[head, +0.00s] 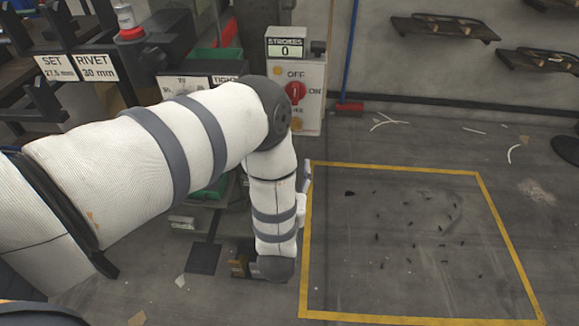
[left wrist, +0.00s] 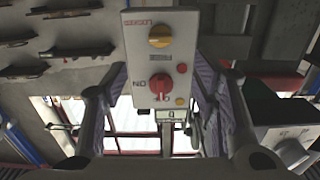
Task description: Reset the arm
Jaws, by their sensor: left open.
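My left arm (head: 150,150) reaches in from the left in the head view, bends in front of the press and runs down towards the floor. Its gripper is not clearly visible there. In the left wrist view my left gripper (left wrist: 160,90) is open and empty, its fingers apart on either side of the picture. The grey control box (left wrist: 158,60) shows upside down between them, with a red knob (left wrist: 159,84) and a yellow knob (left wrist: 160,36). In the head view the same box (head: 311,118) stands behind the arm, its red knob (head: 295,91) near the ON mark. My right gripper is not visible.
A stroke counter (head: 287,48) above the box reads 0. SET and RIVET signs (head: 94,67) hang at the upper left. A yellow-outlined floor area (head: 410,240) with small dark bits lies to the right. Wall shelves (head: 445,27) are at the upper right.

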